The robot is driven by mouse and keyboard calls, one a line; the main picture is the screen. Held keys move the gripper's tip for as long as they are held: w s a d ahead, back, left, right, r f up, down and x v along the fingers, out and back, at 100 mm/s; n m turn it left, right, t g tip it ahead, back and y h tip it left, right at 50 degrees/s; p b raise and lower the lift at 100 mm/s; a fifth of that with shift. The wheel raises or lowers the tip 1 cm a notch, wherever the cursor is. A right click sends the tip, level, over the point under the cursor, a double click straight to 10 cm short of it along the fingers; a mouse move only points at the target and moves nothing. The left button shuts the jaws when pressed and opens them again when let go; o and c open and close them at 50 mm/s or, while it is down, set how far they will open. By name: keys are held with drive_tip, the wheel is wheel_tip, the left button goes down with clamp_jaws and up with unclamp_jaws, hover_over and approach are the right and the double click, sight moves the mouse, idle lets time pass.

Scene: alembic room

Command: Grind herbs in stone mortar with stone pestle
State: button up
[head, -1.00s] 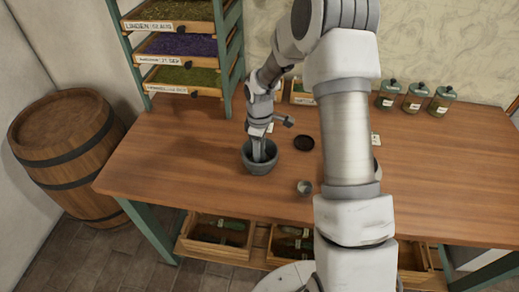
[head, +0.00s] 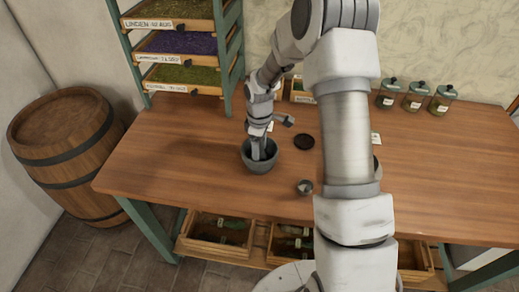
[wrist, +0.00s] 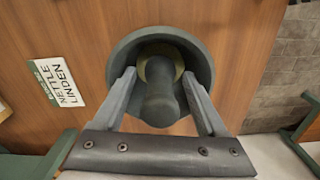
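The grey stone mortar (head: 262,165) stands on the wooden table, left of the table's middle; it also shows in the wrist view (wrist: 203,62). The dark stone pestle (wrist: 160,102) stands in the mortar, its rounded end towards the wrist camera. My gripper (wrist: 159,74) points down at the mortar, one finger on each side of the pestle. Gaps show between both fingers and the pestle, so it looks open around it. A pale yellowish ring (wrist: 160,63) shows around the pestle inside the mortar; I cannot tell what it is. In the head view my wrist hides the pestle.
A card reading nettle and linden (wrist: 56,82) lies beside the mortar. A dark disc (head: 304,142) and a small grey cup (head: 304,187) lie to its right. Three jars (head: 414,97) stand at the back right. A herb rack (head: 180,45) stands behind left. A barrel (head: 65,145) is left.

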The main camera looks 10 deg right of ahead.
wheel_tip(320, 180, up, 17)
drive_tip(key=s+r+m+t, duration=0.2)
drive_tip(key=s+r+m, duration=0.3)
drive_tip(key=s+r, duration=0.65)
drive_tip(key=s+r+m+t, duration=0.1)
drive_tip(key=s+m+t, duration=0.2)
drive_tip(key=s, duration=1.2)
drive_tip(key=m, duration=0.3)
drive_tip(key=shift+r+m+t+p, duration=0.2)
drive_tip(key=shift+m+t+p, duration=0.1)
drive_tip(key=shift+m, duration=0.1)
